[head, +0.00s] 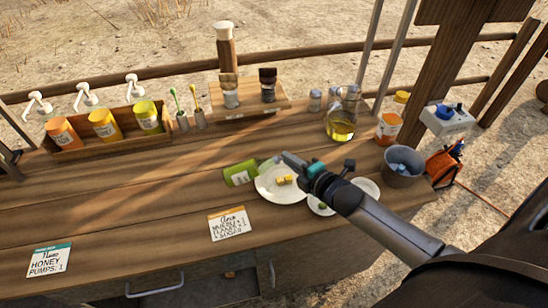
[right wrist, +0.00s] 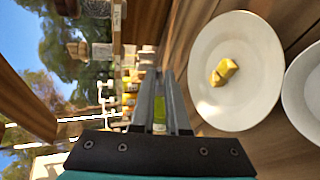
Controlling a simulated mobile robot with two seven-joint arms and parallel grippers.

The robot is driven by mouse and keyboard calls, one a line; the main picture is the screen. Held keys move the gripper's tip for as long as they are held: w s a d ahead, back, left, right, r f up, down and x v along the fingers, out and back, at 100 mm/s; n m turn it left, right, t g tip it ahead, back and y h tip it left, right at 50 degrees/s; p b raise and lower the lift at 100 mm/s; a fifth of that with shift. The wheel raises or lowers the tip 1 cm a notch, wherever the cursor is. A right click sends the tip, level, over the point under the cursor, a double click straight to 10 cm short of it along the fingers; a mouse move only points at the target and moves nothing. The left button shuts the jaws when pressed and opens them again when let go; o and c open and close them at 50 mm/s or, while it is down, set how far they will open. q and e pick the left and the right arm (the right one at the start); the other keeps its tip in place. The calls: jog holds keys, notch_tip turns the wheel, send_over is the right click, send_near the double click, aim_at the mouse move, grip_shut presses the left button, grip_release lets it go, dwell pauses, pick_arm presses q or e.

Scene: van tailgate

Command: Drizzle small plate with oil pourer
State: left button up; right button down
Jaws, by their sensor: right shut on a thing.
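A green bottle with a pale label (head: 240,174), which looks like the oil pourer, is tilted nearly flat with its neck toward the white plate. My right gripper (head: 282,158) is shut on it; green shows between the fingers in the right wrist view (right wrist: 160,112). The white plate (head: 268,190) bears yellow chunks (head: 285,180). It shows again in the right wrist view (right wrist: 235,115), beside the fingers. Another white plate (head: 369,186) and a smaller dish with something green (head: 320,205) are partly hidden by my right arm. My left gripper is not in view.
A glass jug of yellow oil (head: 340,128), an orange-and-white tub (head: 389,127) and a grey bucket (head: 402,163) stand at the right. Pump bottles and a wooden jar box (head: 105,133) are at the back left. The front left counter is mostly clear, with cards (head: 229,223).

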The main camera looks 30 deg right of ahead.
jog(key=w+a+r+n+g+h+p, duration=0.2)
jog(key=a+r+n+h+p, duration=0.5)
jog(key=p, duration=0.5)
jog(key=shift+a+r+n+h, duration=0.3)
jog(key=shift+a+r+n, duration=0.75)
jog(key=shift+r, duration=0.65)
jog(key=shift+d, duration=0.2)
